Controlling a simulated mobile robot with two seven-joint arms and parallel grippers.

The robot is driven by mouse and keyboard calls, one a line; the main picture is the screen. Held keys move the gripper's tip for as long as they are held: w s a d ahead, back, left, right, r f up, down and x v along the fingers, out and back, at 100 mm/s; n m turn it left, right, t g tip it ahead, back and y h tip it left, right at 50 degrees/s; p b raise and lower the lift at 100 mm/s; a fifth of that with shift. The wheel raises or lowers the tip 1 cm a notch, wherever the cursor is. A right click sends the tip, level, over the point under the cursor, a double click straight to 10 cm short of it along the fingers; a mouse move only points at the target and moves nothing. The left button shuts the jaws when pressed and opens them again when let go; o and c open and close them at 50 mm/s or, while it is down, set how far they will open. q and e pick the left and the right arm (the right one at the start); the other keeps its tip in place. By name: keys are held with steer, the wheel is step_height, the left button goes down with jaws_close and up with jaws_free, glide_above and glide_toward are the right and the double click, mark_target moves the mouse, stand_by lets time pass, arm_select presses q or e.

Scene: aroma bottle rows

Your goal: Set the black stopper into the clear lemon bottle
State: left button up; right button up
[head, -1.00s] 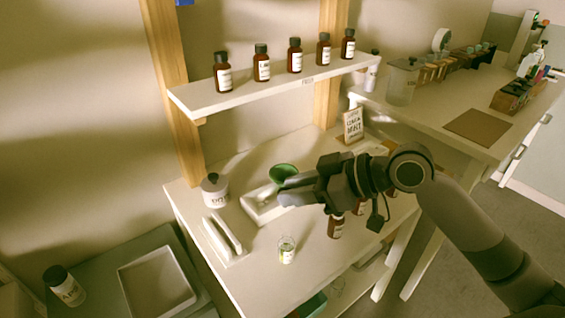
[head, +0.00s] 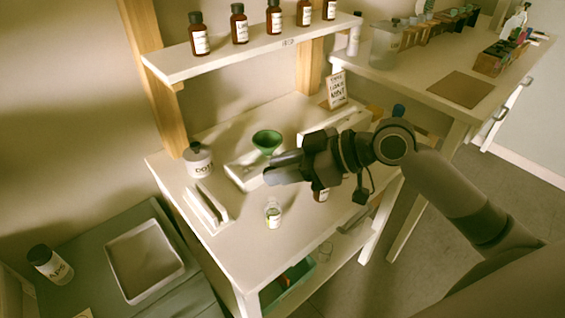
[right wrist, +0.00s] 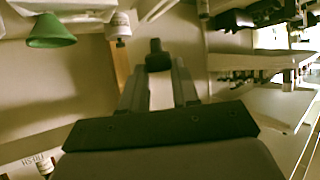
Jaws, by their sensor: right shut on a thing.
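The clear lemon bottle (head: 273,215) stands upright on the white bench near its front edge, with a little yellowish content low in it. My right gripper (head: 272,176) hovers just above and behind the bottle in the head view, apart from it. In the right wrist view my right gripper (right wrist: 158,78) is shut on the black stopper (right wrist: 157,56), which sits between the fingertips. The stopper is hard to make out in the head view. The left gripper is not in view.
A green funnel (head: 267,141) stands behind the gripper. A white jar (head: 197,160) and a white rack (head: 208,207) are to the left. A brown bottle (head: 320,194) is partly hidden by my right arm. Several brown bottles line the shelf (head: 180,71) above.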

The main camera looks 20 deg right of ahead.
step_height(320, 180, down, 3)
steer(key=shift+f+b, duration=0.1)
steer(key=shift+b, duration=0.7)
steer(key=shift+p, duration=0.55)
stand_by(1.1)
steer(key=shift+f+b, duration=0.9)
steer(key=shift+f, duration=0.55)
steer(key=o, duration=1.1)
steer(key=shift+d, duration=0.1)
steer(key=v, duration=0.7)
steer(key=shift+b, duration=0.4)
